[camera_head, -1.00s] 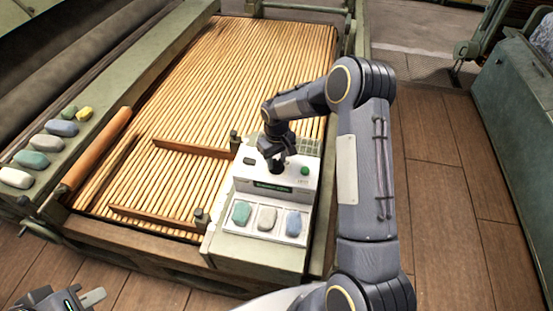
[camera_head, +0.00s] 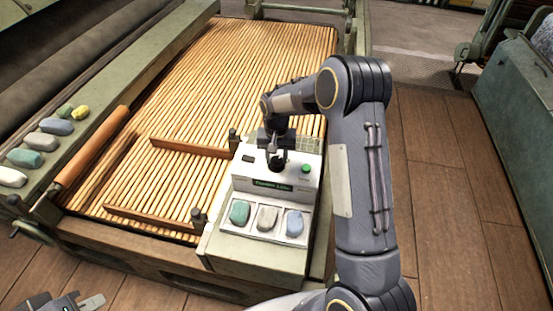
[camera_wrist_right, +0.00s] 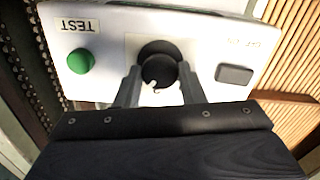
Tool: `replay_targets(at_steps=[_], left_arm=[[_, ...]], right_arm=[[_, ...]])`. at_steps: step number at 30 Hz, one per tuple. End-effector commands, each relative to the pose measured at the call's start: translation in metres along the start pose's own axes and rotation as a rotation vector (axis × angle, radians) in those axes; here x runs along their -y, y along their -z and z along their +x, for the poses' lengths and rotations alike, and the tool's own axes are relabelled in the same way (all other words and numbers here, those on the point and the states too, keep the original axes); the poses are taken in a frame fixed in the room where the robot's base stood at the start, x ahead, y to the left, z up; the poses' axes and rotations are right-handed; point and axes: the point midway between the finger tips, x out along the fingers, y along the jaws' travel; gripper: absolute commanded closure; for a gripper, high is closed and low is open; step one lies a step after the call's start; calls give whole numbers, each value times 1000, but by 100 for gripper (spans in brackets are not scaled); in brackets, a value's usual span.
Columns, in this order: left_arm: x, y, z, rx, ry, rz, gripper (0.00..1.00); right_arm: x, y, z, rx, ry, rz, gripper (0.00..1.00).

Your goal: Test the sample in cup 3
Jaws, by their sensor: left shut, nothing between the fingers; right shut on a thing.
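The white tester (camera_head: 252,181) stands at the front right of the slatted bed. My left gripper (camera_head: 95,301) is shut and empty at the bottom left. I see no readable cup number.
Several coloured lumps (camera_head: 38,141) lie in a row on the green rail at left. Floor at right is clear.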

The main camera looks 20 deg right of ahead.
Motion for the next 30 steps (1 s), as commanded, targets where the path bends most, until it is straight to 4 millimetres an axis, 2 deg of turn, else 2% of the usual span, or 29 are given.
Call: replay_targets(at_steps=[12, 28, 29, 30], left_arm=[[3, -3, 6, 0, 0, 0, 100], [3, -3, 6, 0, 0, 0, 100], [3, -3, 6, 0, 0, 0, 100], [3, -3, 6, 0, 0, 0, 100]], right_arm=[[0, 0, 0, -1, 1, 182, 87], [0, 0, -1, -1, 1, 206, 87], [0, 0, -1, -1, 1, 206, 60], [0, 0, -1, -1, 1, 205, 55]])
